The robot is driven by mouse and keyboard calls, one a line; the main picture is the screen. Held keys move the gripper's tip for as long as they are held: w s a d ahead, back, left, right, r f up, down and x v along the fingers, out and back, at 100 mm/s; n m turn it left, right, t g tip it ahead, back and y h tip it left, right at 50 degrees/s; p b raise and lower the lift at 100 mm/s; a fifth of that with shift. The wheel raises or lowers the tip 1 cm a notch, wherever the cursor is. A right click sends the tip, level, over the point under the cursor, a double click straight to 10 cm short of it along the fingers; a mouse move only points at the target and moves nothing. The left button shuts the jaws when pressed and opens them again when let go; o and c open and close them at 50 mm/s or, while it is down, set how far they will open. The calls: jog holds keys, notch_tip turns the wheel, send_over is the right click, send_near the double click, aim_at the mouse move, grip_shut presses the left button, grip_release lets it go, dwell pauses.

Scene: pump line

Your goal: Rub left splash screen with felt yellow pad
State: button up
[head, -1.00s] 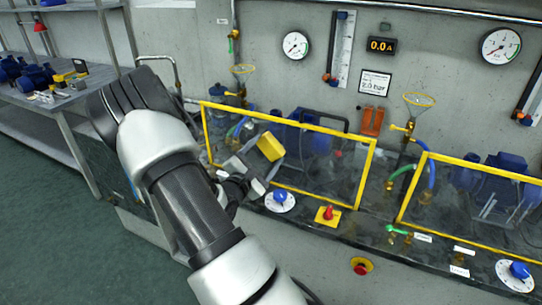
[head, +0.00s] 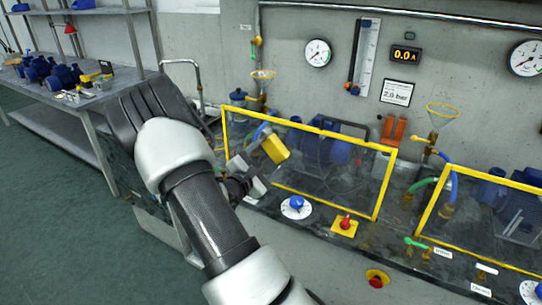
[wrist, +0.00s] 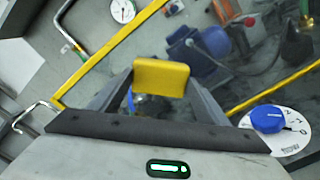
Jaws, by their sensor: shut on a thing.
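My gripper (head: 257,160) is shut on the yellow pad (head: 276,150). In the wrist view the pad (wrist: 161,78) sits between the two fingertips of my gripper (wrist: 160,88). The left splash screen is a clear panel with a yellow frame (head: 350,140); its frame also crosses the wrist view (wrist: 112,48). The pad is in front of the left part of this screen. I cannot tell whether it touches the panel. Smears or dirt on the panel are hard to make out.
A blue knob (head: 297,202) and a red knob on a yellow plate (head: 344,226) stand on the ledge before the screen. A second yellow-framed screen (head: 480,225) is at the right. A workbench (head: 60,90) with blue motors is at the far left.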

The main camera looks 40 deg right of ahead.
jog(key=shift+a+r, duration=0.1)
jog(key=shift+v, duration=2.85)
jog(key=shift+v, duration=1.5)
